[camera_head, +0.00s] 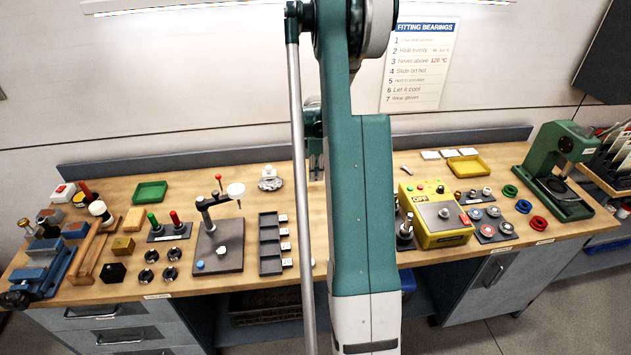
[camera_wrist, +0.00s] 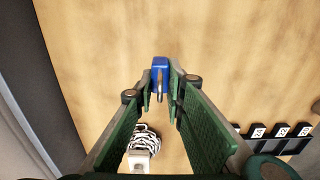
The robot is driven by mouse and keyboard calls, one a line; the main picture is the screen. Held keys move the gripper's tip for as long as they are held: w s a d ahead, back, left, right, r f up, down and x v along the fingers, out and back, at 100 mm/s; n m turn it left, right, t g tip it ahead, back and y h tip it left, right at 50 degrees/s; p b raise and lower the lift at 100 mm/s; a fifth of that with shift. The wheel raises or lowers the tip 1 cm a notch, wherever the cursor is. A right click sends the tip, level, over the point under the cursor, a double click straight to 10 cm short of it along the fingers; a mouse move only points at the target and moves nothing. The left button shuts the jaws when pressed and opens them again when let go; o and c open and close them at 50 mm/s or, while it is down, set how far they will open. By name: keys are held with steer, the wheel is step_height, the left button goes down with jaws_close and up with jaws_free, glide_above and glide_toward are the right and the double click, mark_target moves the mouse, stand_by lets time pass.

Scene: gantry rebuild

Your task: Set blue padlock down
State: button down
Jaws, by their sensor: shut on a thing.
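The blue padlock (camera_wrist: 159,66) is between the fingertips of my gripper (camera_wrist: 161,86) in the wrist view, over bare wooden worktop. My gripper is shut on it. Whether the padlock touches the wood or hangs just above it, I cannot tell. In the head view my arm hides the padlock, and only a little of the gripper end shows at the back of the workbench (camera_head: 330,205).
A white block on a striped coil (camera_wrist: 144,140) lies close beside my left finger; it also shows in the head view (camera_head: 270,180). A black labelled bin row (camera_wrist: 275,142) is to the right. A green tray (camera_head: 150,191) stands farther left. Bare wood surrounds the padlock.

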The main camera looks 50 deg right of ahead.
steer(key=shift+f, duration=1.8)
steer(key=shift+f, duration=0.25)
steer(key=c, duration=2.4)
jaws_free()
steer(key=shift+r, duration=0.1)
steer(key=shift+o, duration=0.2)
steer(key=shift+r, duration=0.1)
step_height(320, 180, up, 12)
steer(key=shift+r, duration=0.1)
